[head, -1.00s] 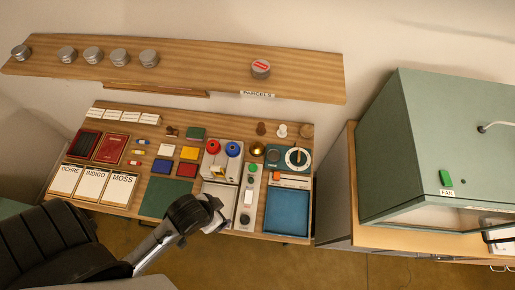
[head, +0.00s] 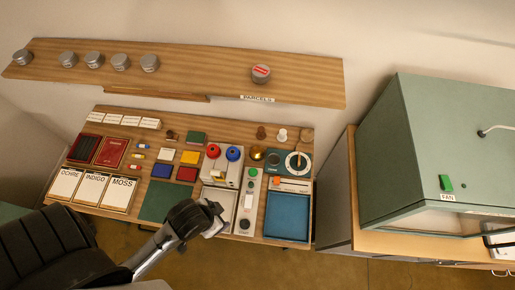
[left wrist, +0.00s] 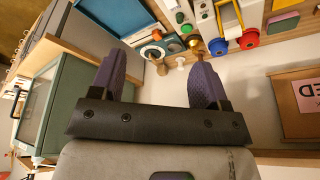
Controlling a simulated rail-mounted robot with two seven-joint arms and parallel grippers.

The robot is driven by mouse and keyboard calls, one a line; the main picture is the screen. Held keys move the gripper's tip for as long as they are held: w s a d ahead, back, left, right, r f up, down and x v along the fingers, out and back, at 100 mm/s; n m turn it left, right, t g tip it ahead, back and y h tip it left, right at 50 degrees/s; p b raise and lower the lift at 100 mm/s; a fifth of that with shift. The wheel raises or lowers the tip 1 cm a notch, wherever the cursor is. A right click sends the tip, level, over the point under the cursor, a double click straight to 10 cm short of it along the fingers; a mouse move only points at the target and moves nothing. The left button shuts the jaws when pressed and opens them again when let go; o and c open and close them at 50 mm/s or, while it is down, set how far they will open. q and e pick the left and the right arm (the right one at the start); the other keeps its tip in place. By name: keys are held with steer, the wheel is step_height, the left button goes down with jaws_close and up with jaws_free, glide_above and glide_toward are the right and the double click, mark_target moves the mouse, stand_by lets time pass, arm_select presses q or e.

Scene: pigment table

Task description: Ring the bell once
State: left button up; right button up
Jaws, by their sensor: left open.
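The bell, a small brass dome (head: 257,153), stands on the table behind the counter strip, between the red-and-blue-topped device and the dial. It also shows in the left wrist view as a brass piece (left wrist: 195,44) just beyond one fingertip. My left gripper (head: 216,217) is over the table's front edge in the head view, well short of the bell. In the left wrist view its two purple fingers (left wrist: 160,60) are wide apart with nothing between them. My right gripper is in neither view.
A device with red and blue knobs (head: 222,170), a strip with buttons (head: 248,200), a dial (head: 297,160) and a blue tray (head: 287,217) crowd around the bell. Small wooden and white knobbed pieces (head: 282,134) stand behind it. A green cabinet (head: 420,150) rises at right.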

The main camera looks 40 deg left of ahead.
arm_select(q)
jaws_close()
stand_by(0.4)
stand_by(0.9)
